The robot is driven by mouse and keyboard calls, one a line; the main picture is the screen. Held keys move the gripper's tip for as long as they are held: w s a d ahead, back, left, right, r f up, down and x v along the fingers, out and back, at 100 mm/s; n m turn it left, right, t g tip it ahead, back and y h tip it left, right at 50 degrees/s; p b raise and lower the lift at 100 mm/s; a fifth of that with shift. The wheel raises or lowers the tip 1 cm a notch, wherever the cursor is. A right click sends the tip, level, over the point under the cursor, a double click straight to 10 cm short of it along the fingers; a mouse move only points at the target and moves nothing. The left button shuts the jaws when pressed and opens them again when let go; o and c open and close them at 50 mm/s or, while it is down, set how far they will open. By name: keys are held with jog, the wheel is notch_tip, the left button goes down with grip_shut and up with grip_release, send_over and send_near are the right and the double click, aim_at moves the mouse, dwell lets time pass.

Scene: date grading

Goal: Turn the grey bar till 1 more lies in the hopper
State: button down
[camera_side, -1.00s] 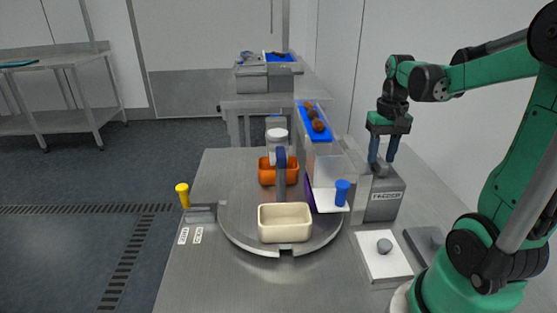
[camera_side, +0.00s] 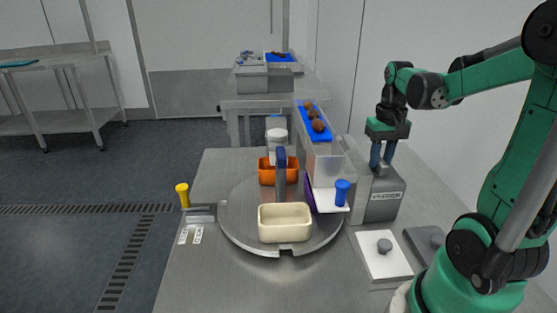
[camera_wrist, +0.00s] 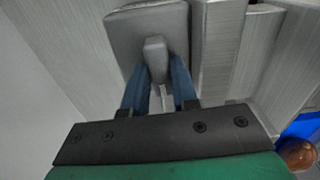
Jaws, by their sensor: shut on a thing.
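My gripper (camera_side: 380,166) is at the top of a grey housing (camera_side: 386,203). Its blue fingers are shut on the grey bar, which shows between them in the wrist view (camera_wrist: 155,50). In the side view the fingers mostly hide the bar. Brown dates (camera_side: 318,125) lie in a row on a blue strip (camera_side: 312,113) left of the housing. Below the strip's near end is a clear-walled box (camera_side: 325,168), apparently the hopper; I make out no date in it. A white ledge (camera_side: 328,205) with a purple piece lies under it.
A round steel turntable (camera_side: 240,205) carries a cream tub (camera_side: 285,223), an orange tub (camera_side: 267,176) and a dark upright post (camera_side: 281,172). A blue knob (camera_side: 342,192) stands on the ledge. A yellow knob (camera_side: 183,194) is at the left edge. A white plate (camera_side: 383,257) lies nearer.

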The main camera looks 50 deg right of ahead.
aim_at(381, 160)
jog(key=n, duration=1.1)
dwell(0.6)
jog(key=c, duration=1)
grip_release()
jog(key=shift+o, duration=0.2)
jog(key=shift+r, duration=2.85)
